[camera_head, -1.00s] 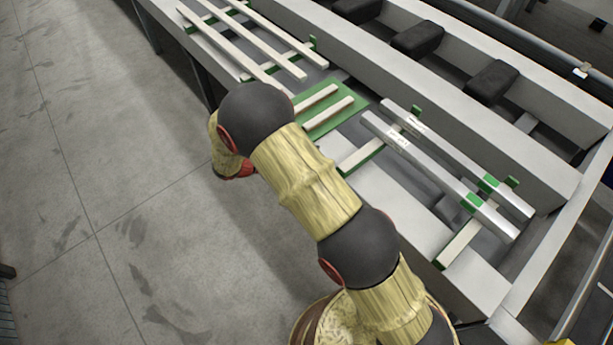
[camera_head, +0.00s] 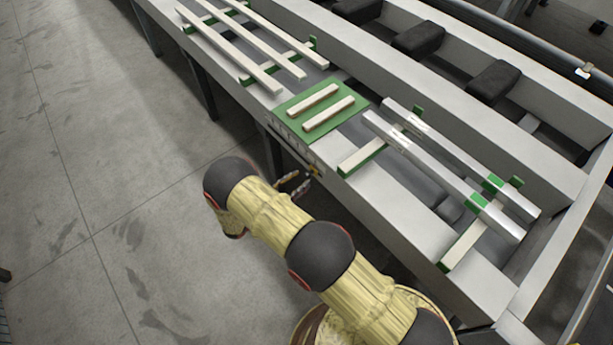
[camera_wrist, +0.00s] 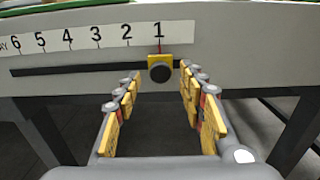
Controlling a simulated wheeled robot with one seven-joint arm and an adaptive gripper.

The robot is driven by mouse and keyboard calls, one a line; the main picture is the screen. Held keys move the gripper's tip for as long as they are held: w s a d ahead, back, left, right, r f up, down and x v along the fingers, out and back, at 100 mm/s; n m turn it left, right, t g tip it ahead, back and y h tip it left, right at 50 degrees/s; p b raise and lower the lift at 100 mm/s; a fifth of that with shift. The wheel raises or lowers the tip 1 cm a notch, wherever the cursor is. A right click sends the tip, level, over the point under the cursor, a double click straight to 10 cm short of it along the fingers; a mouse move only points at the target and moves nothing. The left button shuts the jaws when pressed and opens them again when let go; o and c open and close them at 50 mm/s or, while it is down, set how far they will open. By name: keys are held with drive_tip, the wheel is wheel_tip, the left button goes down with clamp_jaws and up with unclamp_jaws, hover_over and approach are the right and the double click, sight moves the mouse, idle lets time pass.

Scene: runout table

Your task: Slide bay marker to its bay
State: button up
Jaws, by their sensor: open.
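The bay marker (camera_wrist: 160,70) is a yellow plate with a dark round knob. It sits at the right end of a dark slot (camera_wrist: 75,68) in the table's front face, its pointer under the 1. The number strip (camera_wrist: 83,38) above runs from 1 at right to 6 at left in the wrist view. My gripper (camera_wrist: 161,86) is open, with its yellow-padded fingers left and right of the knob, and nothing is held. In the head view my gripper (camera_head: 298,184) is at the table's front side, close to the small yellow marker (camera_head: 314,171).
A green mat (camera_head: 320,110) with two pale strips lies on the table top. Pale bars (camera_head: 240,45) on green-ended supports lie at far left, and two silvery bars (camera_head: 440,170) at right. Dark blocks (camera_head: 417,40) stand behind. Open floor (camera_head: 90,200) is at left.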

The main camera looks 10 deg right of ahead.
sight(305, 176)
drive_tip(key=shift+b+x, duration=0.35)
drive_tip(key=shift+x, duration=1.7)
drive_tip(key=shift+c, duration=0.2)
clamp_jaws()
